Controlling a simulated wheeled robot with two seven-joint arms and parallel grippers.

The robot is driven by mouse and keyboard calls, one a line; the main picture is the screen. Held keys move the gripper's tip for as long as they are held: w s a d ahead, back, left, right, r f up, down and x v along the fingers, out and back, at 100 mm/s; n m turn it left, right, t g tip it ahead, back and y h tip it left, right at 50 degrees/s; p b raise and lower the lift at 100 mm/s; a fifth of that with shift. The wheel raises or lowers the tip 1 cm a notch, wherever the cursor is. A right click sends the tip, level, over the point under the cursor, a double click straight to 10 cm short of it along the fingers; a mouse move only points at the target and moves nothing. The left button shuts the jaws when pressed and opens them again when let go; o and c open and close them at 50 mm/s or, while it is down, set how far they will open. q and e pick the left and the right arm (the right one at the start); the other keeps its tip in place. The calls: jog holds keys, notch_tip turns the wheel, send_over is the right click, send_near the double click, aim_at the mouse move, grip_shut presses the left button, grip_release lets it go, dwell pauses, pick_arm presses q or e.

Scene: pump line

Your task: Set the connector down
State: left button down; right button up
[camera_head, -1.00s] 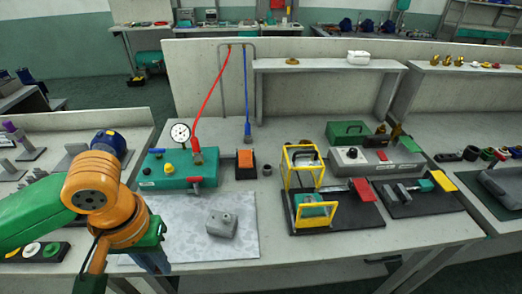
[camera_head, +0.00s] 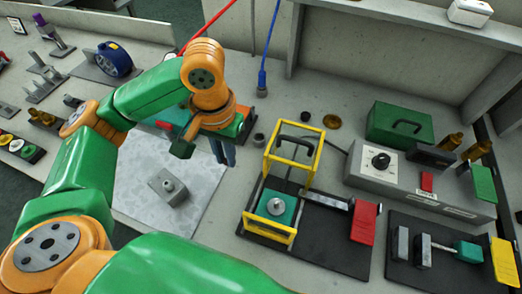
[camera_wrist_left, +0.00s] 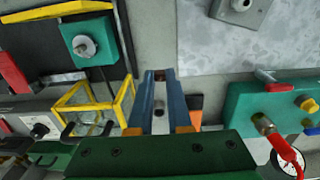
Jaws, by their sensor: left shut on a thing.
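My left gripper (camera_head: 222,154) points down at the back right edge of the mottled grey mat (camera_head: 205,195). In the left wrist view its two blue fingers (camera_wrist_left: 159,78) are shut on a small metallic connector (camera_wrist_left: 159,104), seen only partly between them. In the head view the arm and gripper hide the connector. I cannot tell whether it touches the table. A grey block with a round stud (camera_head: 171,187) sits on the mat, left of the gripper, and shows in the left wrist view (camera_wrist_left: 241,8). My right gripper is not in view.
A yellow-framed fixture (camera_head: 290,150) on a black base stands right of the gripper, with a teal block (camera_head: 276,207). A small dark cup (camera_head: 258,140) and blue hose (camera_head: 262,78) are close behind right. A grey control box (camera_head: 400,172) stands farther right. The mat's front is clear.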

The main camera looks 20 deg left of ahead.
pick_arm(q)
send_over(255, 159)
jog(key=s, duration=0.2)
jog(key=f, duration=0.5)
jog(key=shift+w+f+b, duration=0.2)
jog(key=shift+f+b, duration=0.1)
jog(key=shift+f, duration=0.1)
jog(key=shift+w+f, duration=0.3)
jog(key=shift+f, duration=0.55)
jog(key=shift+w+f, duration=0.25)
jog(key=shift+f, duration=0.65)
jog(key=shift+w+f, duration=0.3)
jog(key=shift+f, duration=0.55)
jog(key=shift+f, duration=0.1)
jog(key=c, duration=0.8)
grip_release()
jog(key=shift+c, duration=0.2)
